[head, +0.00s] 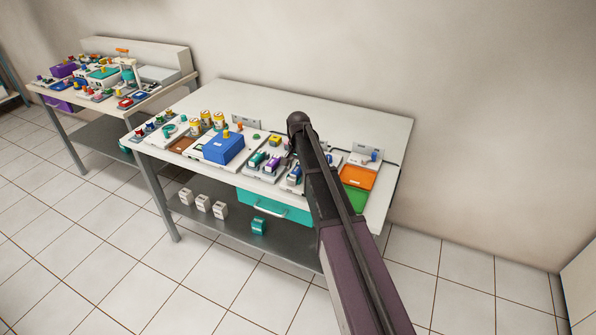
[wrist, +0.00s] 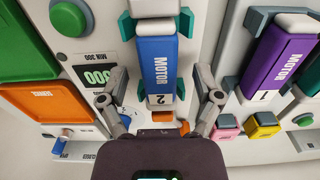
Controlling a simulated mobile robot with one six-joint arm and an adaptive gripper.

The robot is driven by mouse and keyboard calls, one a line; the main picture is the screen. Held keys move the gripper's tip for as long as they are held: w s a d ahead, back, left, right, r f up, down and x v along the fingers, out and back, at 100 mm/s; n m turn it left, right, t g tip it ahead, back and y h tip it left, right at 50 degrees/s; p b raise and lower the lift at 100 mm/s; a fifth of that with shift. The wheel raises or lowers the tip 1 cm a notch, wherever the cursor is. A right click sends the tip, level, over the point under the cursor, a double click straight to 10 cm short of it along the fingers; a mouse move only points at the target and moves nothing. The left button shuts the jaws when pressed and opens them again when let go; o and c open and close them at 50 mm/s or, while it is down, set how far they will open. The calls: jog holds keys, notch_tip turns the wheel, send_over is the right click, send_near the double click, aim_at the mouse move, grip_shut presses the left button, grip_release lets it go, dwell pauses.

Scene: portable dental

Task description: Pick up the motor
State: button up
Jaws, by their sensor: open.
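A blue motor (wrist: 158,62) marked "MOTOR 2" lies in a holder with teal clips and white ends, in the middle of the wrist view. My gripper (wrist: 158,82) is open, with one finger on each side of the motor's near end. Gaps show between the fingers and the motor, and I cannot tell the height between them. A purple motor (wrist: 282,60) marked "MOTOR 1" sits in a similar holder to the right. In the head view the blue motor (head: 294,174) shows left of my arm, and my gripper is hidden there.
An orange tray (wrist: 45,103) and a green tray (wrist: 22,50) lie left of the gripper. A green button (wrist: 70,18) and a display panel (wrist: 96,75) stand close by. Pink (wrist: 226,125) and yellow (wrist: 262,124) blocks are at the lower right. A blue box (head: 224,147) stands further left on the bench.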

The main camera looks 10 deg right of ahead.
aim_at(298, 167)
grip_shut()
jog(key=shift+r, duration=0.15)
notch_tip(298, 167, up, 3)
jog(key=p, duration=0.3)
jog(key=shift+r, duration=0.15)
jog(key=s+r+p, duration=0.1)
jog(key=s+p, duration=0.1)
jog(key=s, duration=1.4)
jog(key=shift+d+r, duration=0.2)
jog(key=shift+d, duration=0.25)
jog(key=shift+d, duration=0.1)
